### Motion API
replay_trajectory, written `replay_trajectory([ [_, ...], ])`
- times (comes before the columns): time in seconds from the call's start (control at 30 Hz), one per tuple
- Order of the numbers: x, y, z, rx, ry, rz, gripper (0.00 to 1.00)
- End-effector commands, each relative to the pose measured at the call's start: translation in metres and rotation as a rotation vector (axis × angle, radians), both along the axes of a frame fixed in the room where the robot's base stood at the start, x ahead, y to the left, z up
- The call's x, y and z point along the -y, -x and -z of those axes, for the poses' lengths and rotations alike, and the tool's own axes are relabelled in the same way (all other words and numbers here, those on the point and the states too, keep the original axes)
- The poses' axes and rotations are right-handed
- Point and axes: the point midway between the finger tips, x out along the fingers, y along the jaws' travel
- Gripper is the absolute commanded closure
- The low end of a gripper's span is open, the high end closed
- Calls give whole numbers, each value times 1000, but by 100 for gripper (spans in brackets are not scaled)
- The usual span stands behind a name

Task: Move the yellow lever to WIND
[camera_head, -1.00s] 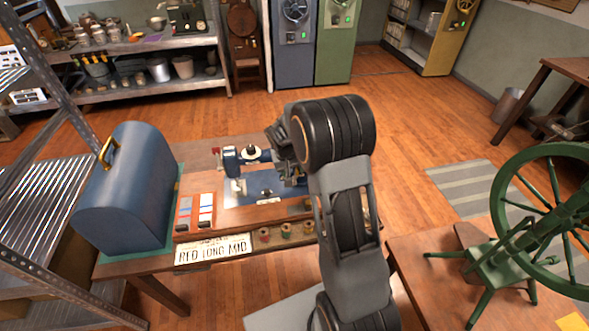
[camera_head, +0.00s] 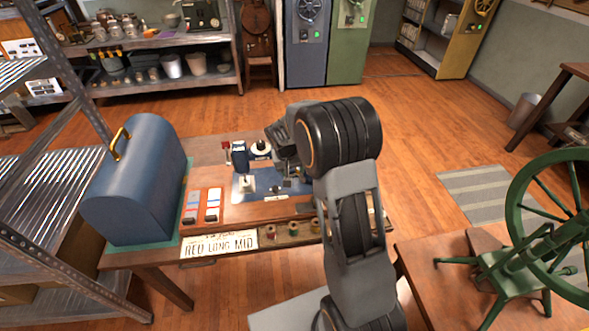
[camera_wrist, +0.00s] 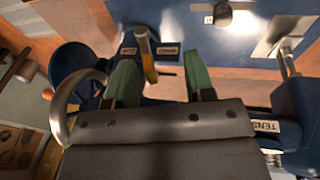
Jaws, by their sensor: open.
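The yellow lever (camera_wrist: 150,70) shows in the wrist view on the blue sewing machine, between two small label plates, a left one (camera_wrist: 127,51) and a right one (camera_wrist: 168,51). Their lettering is too small to read surely. My gripper (camera_wrist: 161,70) is open, its two green fingers on either side of the lever. The lever is nearer the left finger, with a wider gap to the right one. I cannot tell if a finger touches it. In the head view the blue sewing machine (camera_head: 240,158) is partly hidden by my arm, and the lever cannot be made out.
A blue domed case (camera_head: 140,185) stands left of the machine on the table. A "RED LONG MID" card (camera_head: 219,245) and several thread spools (camera_head: 293,231) are at its front. A curved metal handle (camera_wrist: 68,95) lies close left of my gripper. A green spinning wheel (camera_head: 512,230) stands right.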

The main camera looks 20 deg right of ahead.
Motion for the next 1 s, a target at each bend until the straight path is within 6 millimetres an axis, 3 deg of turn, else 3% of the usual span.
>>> replay_trajectory([
  [1.0,10,2,-5,0,0,0,51],
])
